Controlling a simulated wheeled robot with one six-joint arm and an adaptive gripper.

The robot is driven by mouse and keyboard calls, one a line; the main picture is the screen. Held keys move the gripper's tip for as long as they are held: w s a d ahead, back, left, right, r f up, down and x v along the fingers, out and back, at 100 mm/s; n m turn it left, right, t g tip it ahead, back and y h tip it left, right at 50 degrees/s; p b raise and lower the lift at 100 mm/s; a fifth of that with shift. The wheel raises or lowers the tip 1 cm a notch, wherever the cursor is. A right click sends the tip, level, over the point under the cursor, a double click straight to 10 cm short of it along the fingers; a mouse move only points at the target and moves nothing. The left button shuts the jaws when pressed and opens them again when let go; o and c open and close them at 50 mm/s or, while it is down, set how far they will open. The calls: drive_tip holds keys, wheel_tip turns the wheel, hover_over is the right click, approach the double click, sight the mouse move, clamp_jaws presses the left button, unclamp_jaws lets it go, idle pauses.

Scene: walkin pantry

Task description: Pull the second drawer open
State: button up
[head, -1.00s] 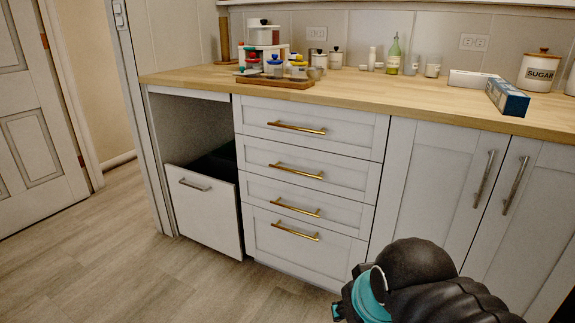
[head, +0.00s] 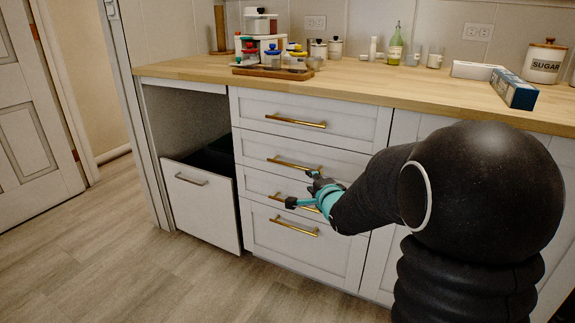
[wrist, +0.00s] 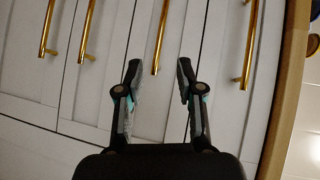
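The second drawer (head: 252,153) is in the white stack below the counter, and its front is closed, flush with the others. Its gold bar handle (head: 284,162) is partly behind my gripper in the head view. My gripper (head: 302,188) is open, in front of the second and third drawers. In the wrist view, my two fingertips (wrist: 159,70) are spread on either side of the line of the second drawer's handle (wrist: 162,35). The end of that handle shows between the tips. Nothing is held, and I cannot tell how far the tips are from the handle.
The top drawer's handle (head: 295,121), third drawer's handle (head: 279,198) and bottom drawer's handle (head: 293,226) are close by. A pull-out bin (head: 203,203) stands partly open at left. The wooden counter (head: 400,86) holds jars and boxes. The floor at left is clear.

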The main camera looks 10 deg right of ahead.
sight(294, 167)
drive_tip(key=shift+m+t+y, duration=0.4)
drive_tip(key=shift+m+y, duration=0.2)
drive_tip(key=shift+m, duration=0.3)
drive_tip(key=x, duration=1)
drive_tip(key=f+x, duration=0.1)
drive_tip(key=x, duration=0.5)
drive_tip(key=shift+a+p, duration=0.1)
drive_tip(key=shift+p, duration=0.2)
drive_tip(key=shift+c, duration=0.2)
clamp_jaws()
